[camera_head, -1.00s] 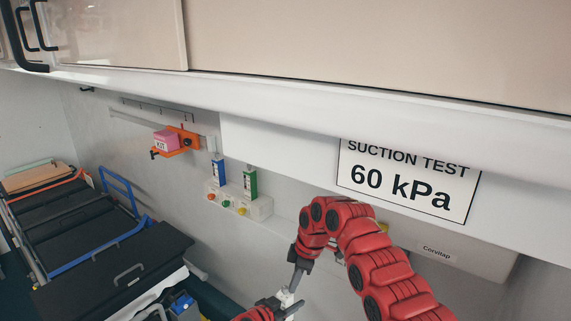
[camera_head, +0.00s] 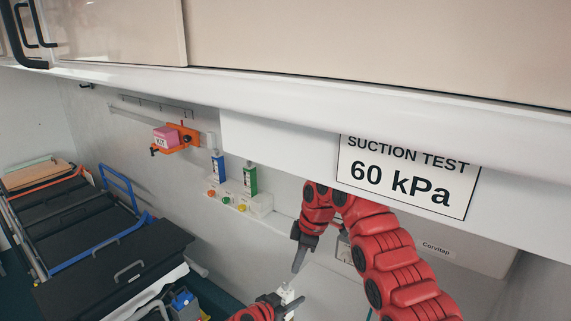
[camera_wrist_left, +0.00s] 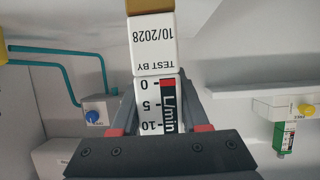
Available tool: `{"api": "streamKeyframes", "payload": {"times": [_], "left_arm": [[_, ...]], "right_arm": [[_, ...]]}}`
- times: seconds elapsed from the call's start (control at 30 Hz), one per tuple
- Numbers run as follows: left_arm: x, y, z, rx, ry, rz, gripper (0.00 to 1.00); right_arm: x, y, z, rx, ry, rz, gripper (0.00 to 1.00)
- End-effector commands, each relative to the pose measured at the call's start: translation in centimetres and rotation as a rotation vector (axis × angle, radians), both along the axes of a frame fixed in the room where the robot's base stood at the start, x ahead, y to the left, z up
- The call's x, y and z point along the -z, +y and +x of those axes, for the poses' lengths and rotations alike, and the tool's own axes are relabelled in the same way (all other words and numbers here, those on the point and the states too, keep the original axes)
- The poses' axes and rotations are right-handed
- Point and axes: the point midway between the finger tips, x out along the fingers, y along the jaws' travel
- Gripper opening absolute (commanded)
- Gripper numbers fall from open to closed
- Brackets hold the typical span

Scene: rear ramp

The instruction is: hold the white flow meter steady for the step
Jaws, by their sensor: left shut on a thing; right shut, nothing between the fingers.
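The white flow meter (camera_wrist_left: 154,50) stands between the fingers of my left gripper (camera_wrist_left: 160,125) in the left wrist view. Its printing is upside down there: "TEST BY 10/2028" and an L/min scale with a red-and-black strip. Its far end is tan. In the head view only a small white part of the flow meter (camera_head: 287,291) shows above my left gripper (camera_head: 284,302), at the bottom middle. My right gripper (camera_head: 298,262) is shut and empty, pointing down, above and apart from the flow meter.
A "SUCTION TEST 60 kPa" sign (camera_head: 408,178) hangs at right under the overhead cupboard. Blue and green meters (camera_head: 250,181) stand on a white wall outlet block. A pink kit box (camera_head: 165,136) sits in an orange holder. A black stretcher (camera_head: 110,265) fills the left.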

Motion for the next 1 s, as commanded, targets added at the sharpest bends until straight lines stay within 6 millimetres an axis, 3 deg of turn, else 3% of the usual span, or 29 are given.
{"api": "streamKeyframes", "payload": {"times": [0.27, 0.3, 0.47, 0.83, 1.0], "left_arm": [[0.0, 0.0, 0.0, -0.001, 0.000, 0.000, 0.00], [0.0, 0.0, 0.0, -0.001, 0.000, 0.000, 0.50], [0.0, 0.0, 0.0, -0.001, 0.000, 0.000, 0.79], [-0.1, 0.2, -0.1, -0.002, -0.001, 0.000, 0.80], [-0.6, 1.1, -1.3, -0.002, 0.001, -0.001, 0.80]], "right_arm": [[0.0, 0.0, 0.0, 0.000, 0.001, -0.001, 0.00], [0.0, 0.0, 0.0, 0.000, 0.001, -0.001, 0.00], [0.0, 0.0, 0.0, 0.000, 0.001, -0.001, 0.00], [0.0, 0.0, 0.0, 0.000, 0.001, -0.001, 0.00], [0.0, 0.0, 0.0, 0.000, 0.001, -0.001, 0.00]]}}
